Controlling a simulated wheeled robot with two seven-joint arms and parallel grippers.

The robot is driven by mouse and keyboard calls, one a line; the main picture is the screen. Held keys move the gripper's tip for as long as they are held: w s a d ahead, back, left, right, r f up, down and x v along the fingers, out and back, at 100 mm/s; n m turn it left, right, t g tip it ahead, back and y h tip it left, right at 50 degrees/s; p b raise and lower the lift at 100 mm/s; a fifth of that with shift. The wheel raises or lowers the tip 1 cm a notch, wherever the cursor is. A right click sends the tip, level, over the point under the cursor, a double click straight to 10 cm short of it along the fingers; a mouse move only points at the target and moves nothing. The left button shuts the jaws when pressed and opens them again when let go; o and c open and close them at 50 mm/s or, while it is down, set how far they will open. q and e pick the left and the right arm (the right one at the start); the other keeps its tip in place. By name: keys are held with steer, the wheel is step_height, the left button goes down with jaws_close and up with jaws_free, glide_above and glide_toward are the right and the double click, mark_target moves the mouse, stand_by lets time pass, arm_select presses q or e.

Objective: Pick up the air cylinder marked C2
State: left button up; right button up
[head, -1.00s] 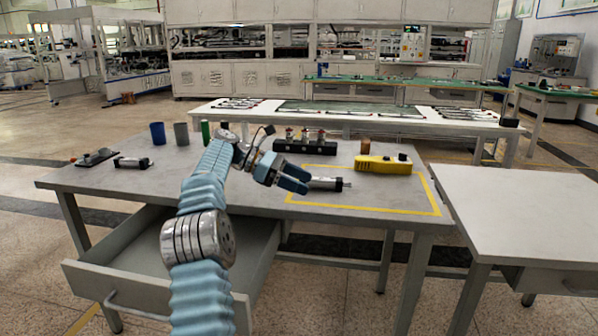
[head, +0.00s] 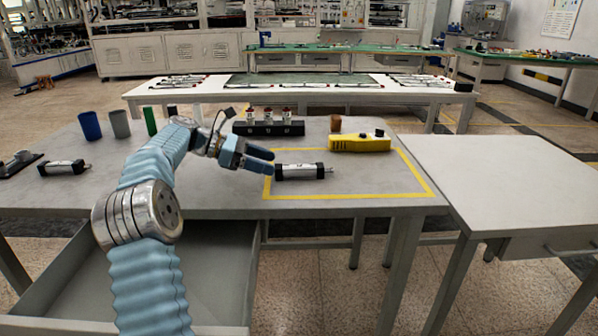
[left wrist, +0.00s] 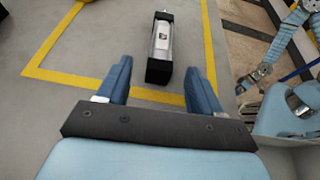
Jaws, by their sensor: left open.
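An air cylinder (head: 301,171), silver with black end caps, lies on the grey table inside the yellow outline, its rod pointing right. It also shows in the left wrist view (left wrist: 162,42); its label is too small to read. My left gripper (head: 270,162) is open and empty just left of its near end cap. In the left wrist view the blue fingers (left wrist: 160,72) are apart, with the cylinder ahead between their lines, not between the fingers. A second similar cylinder (head: 64,168) lies at the table's left. Part of my right arm (left wrist: 268,68) shows, its gripper unclear.
A yellow tool (head: 360,142) and a brown cup (head: 336,123) stand behind the outline. A black rack (head: 268,129) with several fittings stands behind my gripper. Blue (head: 90,126), grey (head: 120,124) and green (head: 150,121) cups stand at back left. A drawer (head: 170,268) is open below.

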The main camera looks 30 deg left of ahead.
mark_target(282, 166)
arm_select(q)
steer(key=x, duration=0.6)
steer(key=shift+w+d, duration=0.15)
steer(key=shift+d, duration=0.05)
jaws_close()
